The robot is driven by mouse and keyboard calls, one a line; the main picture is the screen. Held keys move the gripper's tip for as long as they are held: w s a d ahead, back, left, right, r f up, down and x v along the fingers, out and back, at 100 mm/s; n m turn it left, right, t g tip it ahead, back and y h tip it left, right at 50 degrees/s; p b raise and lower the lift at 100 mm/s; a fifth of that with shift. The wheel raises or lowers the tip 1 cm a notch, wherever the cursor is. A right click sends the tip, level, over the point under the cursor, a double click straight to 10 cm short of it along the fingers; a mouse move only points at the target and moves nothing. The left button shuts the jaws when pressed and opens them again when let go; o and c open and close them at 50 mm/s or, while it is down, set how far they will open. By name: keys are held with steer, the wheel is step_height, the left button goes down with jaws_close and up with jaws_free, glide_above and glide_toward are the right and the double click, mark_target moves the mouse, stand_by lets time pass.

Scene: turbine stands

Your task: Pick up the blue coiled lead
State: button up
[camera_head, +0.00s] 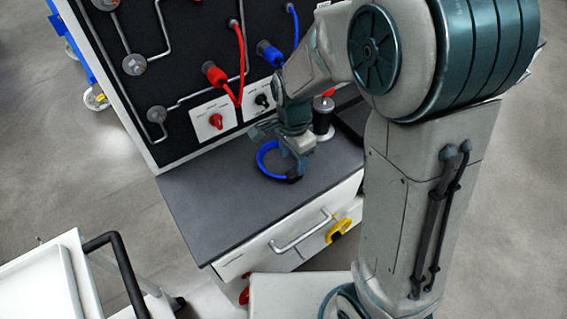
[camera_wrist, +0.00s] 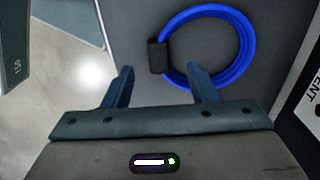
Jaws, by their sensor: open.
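The blue coiled lead (camera_wrist: 247,42) lies on the dark grey worktop of the stand, with a black block (camera_wrist: 157,57) on one side of its ring. In the head view the coil (camera_head: 263,160) shows beside and partly behind my gripper (camera_head: 290,172). In the wrist view my gripper (camera_wrist: 160,85) is open, with nothing held between its two fingers.
The worktop (camera_head: 215,205) is clear left of the coil. An upright panel (camera_head: 180,70) with red and blue leads stands behind. A white cart (camera_head: 45,285) is at lower left.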

mark_target(294, 171)
steer(key=f, duration=0.5)
steer(key=shift+d, duration=0.25)
steer(key=shift+c, duration=0.3)
jaws_close()
steer(key=shift+r, duration=0.6)
step_height(294, 171, up, 3)
steer(key=shift+f, duration=0.1)
steer(key=s+d+r, duration=0.2)
steer(key=d+r, duration=0.5)
steer(key=d, duration=0.4)
steer(key=shift+s+d, duration=0.2)
steer(key=shift+d, duration=0.05)
